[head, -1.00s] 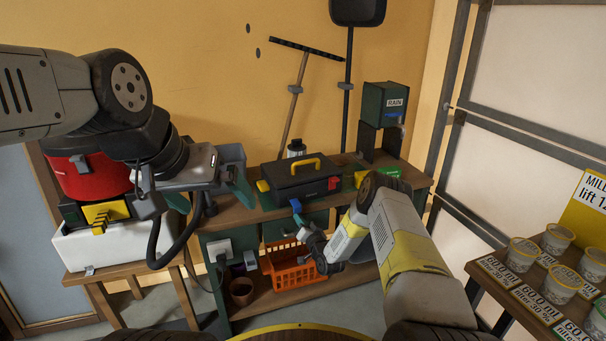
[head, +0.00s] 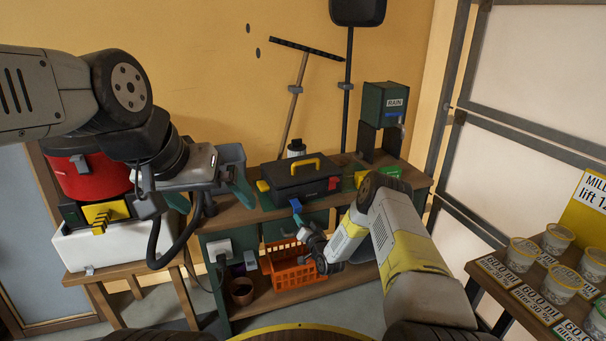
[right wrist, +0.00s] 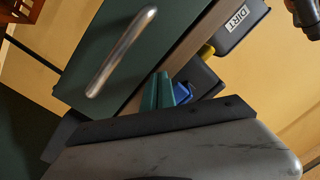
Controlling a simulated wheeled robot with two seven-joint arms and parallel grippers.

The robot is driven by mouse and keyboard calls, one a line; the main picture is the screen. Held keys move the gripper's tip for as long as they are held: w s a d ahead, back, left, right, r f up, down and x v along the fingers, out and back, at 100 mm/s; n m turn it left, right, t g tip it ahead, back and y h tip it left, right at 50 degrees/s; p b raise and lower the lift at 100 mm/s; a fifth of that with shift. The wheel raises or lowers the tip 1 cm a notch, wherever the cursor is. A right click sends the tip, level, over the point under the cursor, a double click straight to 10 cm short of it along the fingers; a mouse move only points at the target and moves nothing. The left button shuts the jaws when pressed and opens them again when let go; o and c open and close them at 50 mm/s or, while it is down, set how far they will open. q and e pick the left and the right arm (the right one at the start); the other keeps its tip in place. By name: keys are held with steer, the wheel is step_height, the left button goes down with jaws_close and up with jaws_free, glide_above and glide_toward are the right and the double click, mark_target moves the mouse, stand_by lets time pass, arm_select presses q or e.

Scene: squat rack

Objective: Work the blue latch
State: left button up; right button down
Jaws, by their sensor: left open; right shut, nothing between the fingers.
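The blue latch (head: 295,205) is on the front of a black toolbox (head: 288,186) with a yellow handle, standing on the wooden bench. It hangs out at the front edge. My right gripper (head: 299,219) is shut and empty, its teal fingertips right at the latch's lower end. In the right wrist view the shut teal fingers (right wrist: 158,90) lie beside the blue latch (right wrist: 183,94), partly covering it; I cannot tell whether they touch. My left gripper (head: 193,198) is open and empty, well left of the toolbox.
An orange basket (head: 290,276) sits on the lower shelf, below my right gripper. A green RAIN box (head: 385,103) stands at the bench's right end. A red vacuum (head: 90,178) stands behind my left gripper. Tubs (head: 525,252) stand on a table at right.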

mark_target(298, 210)
steer(key=shift+s+r, duration=0.1)
stand_by(0.6)
steer(key=shift+s+d+r, duration=0.25)
steer(key=shift+s+r, duration=0.15)
steer(key=shift+r, duration=0.05)
steer(key=shift+s+r, duration=0.1)
steer(key=shift+s+d+r, duration=0.15)
steer(key=shift+s+r, duration=0.2)
steer(key=shift+r, duration=0.1)
stand_by(0.4)
steer(key=shift+r, duration=0.15)
steer(key=shift+s+d+r, duration=0.15)
steer(key=shift+s+r, duration=0.15)
steer(key=shift+r, duration=0.25)
